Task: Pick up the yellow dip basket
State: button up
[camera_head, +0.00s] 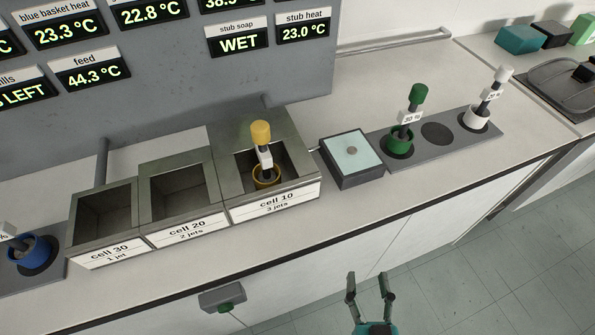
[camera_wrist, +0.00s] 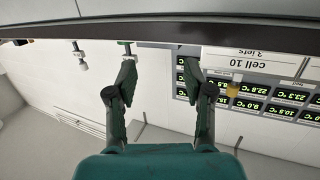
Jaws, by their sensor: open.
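The yellow dip basket (camera_head: 262,155) stands upright in the cell 10 tank (camera_head: 232,203) in the head view. It has a yellow knob on top, a stem with a white tag, and a yellow cup low in the opening. Its yellow knob also shows in the wrist view (camera_wrist: 233,90), which is upside down. My gripper (camera_head: 368,281) is open and empty in front of the counter, below and to the right of cell 10, well apart from the basket. Its two fingers also show in the wrist view (camera_wrist: 160,75).
Cell 20 (camera_head: 150,238) and cell 30 (camera_head: 80,260) look empty. A blue basket (camera_head: 30,255) stands at far left. A square pad (camera_head: 350,152), a green basket (camera_head: 408,120) and a white basket (camera_head: 487,100) stand to the right. The counter edge (camera_head: 390,214) lies between my gripper and the tanks.

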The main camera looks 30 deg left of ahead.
jog(key=w+a+r+n+g+y, duration=0.1)
jog(key=w+a+r+y, duration=0.15)
jog(key=a, duration=0.25)
jog(key=w+a+r+n+y, duration=0.1)
jog(key=a+r, duration=0.2)
jog(key=a, duration=0.3)
jog(key=n+g+y, duration=0.2)
jog(key=n, duration=0.1)
send_near(268, 162)
jog(key=x, duration=0.2)
jog(key=shift+y, duration=0.25)
jog(key=x, duration=0.4)
jog(key=shift+w+a+f, duration=0.25)
jog(key=shift+w+f, duration=0.05)
jog(key=shift+x, duration=3)
jog(key=shift+c, duration=0.2)
jog(key=shift+r, duration=0.1)
grip_shut()
